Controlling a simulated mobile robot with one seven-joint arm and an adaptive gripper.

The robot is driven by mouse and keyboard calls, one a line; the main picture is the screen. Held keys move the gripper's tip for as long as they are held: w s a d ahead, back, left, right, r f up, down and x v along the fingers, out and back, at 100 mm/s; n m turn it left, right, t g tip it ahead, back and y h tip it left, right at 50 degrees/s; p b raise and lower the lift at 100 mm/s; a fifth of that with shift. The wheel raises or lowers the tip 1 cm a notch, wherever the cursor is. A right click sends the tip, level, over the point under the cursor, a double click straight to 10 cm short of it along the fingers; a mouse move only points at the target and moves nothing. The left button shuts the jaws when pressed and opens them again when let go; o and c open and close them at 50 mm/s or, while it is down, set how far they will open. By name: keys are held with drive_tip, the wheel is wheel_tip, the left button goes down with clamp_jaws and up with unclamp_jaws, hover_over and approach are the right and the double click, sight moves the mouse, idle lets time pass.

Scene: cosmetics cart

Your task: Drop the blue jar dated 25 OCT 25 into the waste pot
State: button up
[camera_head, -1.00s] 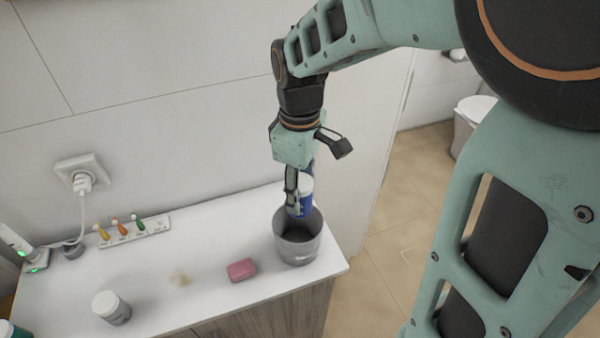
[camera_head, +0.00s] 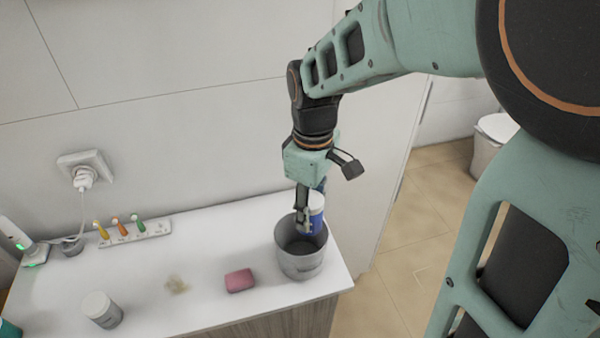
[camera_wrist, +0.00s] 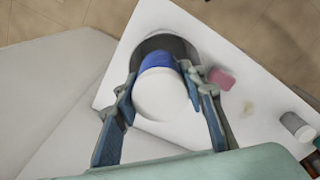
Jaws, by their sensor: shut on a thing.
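My gripper (camera_head: 306,220) is shut on a blue jar with a white lid (camera_head: 316,214) and holds it over the back part of the waste pot's mouth. The grey metal waste pot (camera_head: 301,265) stands upright near the right end of the counter. In the wrist view the white lid (camera_wrist: 161,93) faces the camera, with the blue body (camera_wrist: 160,62) behind it and a gripper finger on each side. The dark pot opening (camera_wrist: 172,43) shows beyond the jar. The date on the jar cannot be read. The jar's lower end is partly hidden by the gripper and rim.
A pink soap bar (camera_head: 239,280) lies left of the pot. A white-lidded jar (camera_head: 102,310) stands at the front left. A rack of small coloured brush heads (camera_head: 132,233) and a socket (camera_head: 84,170) are at the back. The counter's right edge is close to the pot.

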drive_tip(key=shift+f, duration=0.7)
drive_tip(key=o, duration=1.3)
wheel_tip(320, 180, up, 8)
drive_tip(key=shift+f, duration=0.15)
